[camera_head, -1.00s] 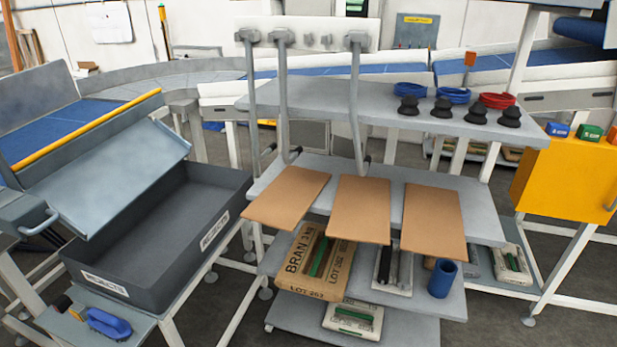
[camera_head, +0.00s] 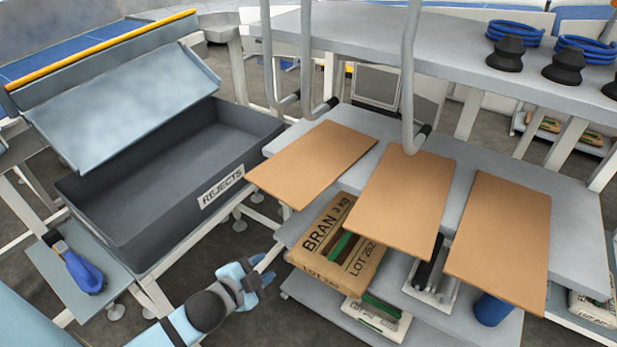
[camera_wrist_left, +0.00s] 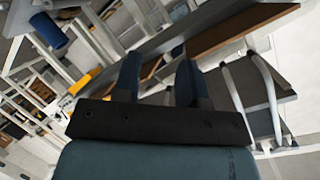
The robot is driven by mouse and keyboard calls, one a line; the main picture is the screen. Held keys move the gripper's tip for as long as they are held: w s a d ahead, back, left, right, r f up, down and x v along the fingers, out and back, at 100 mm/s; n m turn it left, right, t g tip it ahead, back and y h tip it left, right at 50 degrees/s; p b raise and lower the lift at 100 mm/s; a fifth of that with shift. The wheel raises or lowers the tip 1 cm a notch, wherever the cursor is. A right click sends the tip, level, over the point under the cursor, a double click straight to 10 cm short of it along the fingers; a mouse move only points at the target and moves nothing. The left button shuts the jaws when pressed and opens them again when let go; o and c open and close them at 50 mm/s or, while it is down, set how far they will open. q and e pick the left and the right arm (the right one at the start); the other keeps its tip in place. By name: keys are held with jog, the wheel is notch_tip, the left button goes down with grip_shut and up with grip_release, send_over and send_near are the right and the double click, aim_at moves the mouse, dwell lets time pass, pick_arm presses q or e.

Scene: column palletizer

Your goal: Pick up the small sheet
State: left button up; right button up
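Three flat brown sheets lie side by side on a grey shelf (camera_head: 365,122), overhanging its front edge: a left sheet (camera_head: 315,163), a middle sheet (camera_head: 403,203) and a right sheet (camera_head: 503,228). They look similar in size; I cannot tell surely which is the small one. My left gripper (camera_head: 263,272) is below and in front of the left sheet, apart from it. In the left wrist view its two dark blue fingers (camera_wrist_left: 159,72) stand apart with nothing between them. A brown underside (camera_wrist_left: 222,38) shows beyond them there. My right gripper is out of view.
A dark rejects bin (camera_head: 150,215) stands at left. A bran bag (camera_head: 335,245) and a blue cylinder (camera_head: 491,309) are on the lower shelf. Hanging grey hooks (camera_head: 408,80) reach down near the sheets. Black knobs (camera_head: 505,53) stand on the upper shelf.

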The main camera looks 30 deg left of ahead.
pick_arm(q)
jog(key=w+a+r+m+t+b, duration=0.1)
jog(key=w+a+m+t+b, duration=0.1)
jog(key=w+a+m+b, duration=0.25)
jog(key=m+t+b, duration=0.2)
jog(key=m+b, duration=0.1)
jog(key=m, duration=0.1)
send_near(280, 187)
jog(key=w, duration=0.4)
jog(key=shift+w+d+n+y, duration=0.25)
jog(key=shift+w+d+y, duration=0.15)
jog(key=shift+w+d, duration=0.15)
jog(key=w, duration=0.4)
jog(key=shift+w+a+f+b, duration=0.15)
jog(key=shift+w+f+b, duration=0.1)
jog(key=shift+b, duration=0.15)
jog(key=shift+w, duration=0.2)
jog(key=shift+c, duration=0.4)
